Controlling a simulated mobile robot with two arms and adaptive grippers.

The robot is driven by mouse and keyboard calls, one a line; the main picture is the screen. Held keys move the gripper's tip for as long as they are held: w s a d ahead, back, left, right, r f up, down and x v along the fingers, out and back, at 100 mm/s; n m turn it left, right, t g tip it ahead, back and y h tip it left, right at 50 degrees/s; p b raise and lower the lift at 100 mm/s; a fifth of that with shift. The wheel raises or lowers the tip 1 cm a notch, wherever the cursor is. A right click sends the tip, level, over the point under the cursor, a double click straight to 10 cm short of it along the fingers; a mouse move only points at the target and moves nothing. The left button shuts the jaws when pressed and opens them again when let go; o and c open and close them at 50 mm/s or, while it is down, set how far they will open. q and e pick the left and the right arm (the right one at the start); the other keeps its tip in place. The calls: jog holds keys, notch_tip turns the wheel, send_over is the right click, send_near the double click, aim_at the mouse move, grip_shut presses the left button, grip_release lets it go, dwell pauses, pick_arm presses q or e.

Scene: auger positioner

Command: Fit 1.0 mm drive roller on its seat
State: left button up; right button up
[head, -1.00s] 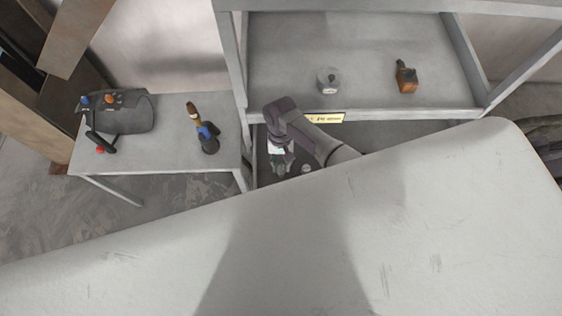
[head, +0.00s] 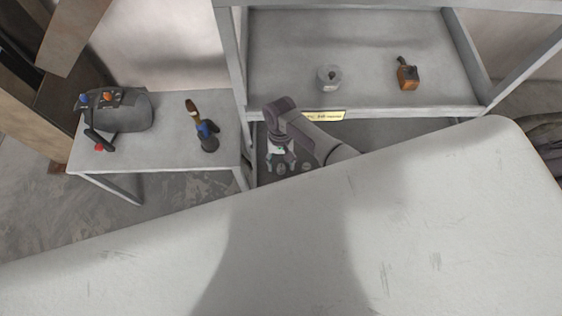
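My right gripper (head: 281,163) points down over the lower shelf of the grey rack, in the centre. Its fingers are spread apart and seem to hold nothing. A small grey disc-like part (head: 281,169) lies just below the fingertips, and a similar one (head: 306,167) lies to its right. They are too small to tell which is the 1.0 mm drive roller. I cannot make out the roller's seat. My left gripper is not in view.
The upper shelf (head: 290,45) holds a round grey part (head: 329,78) and an orange-brown block (head: 407,75). A side table (head: 165,155) at left carries a dark machine (head: 125,112) and a blue-black torch-like tool (head: 206,136). A large pale scratched surface (head: 430,220) fills the foreground.

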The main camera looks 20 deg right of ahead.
jog(key=shift+r, duration=0.1)
jog(key=v, duration=1.1)
jog(key=shift+w+r, duration=0.2)
jog(key=shift+r, duration=0.2)
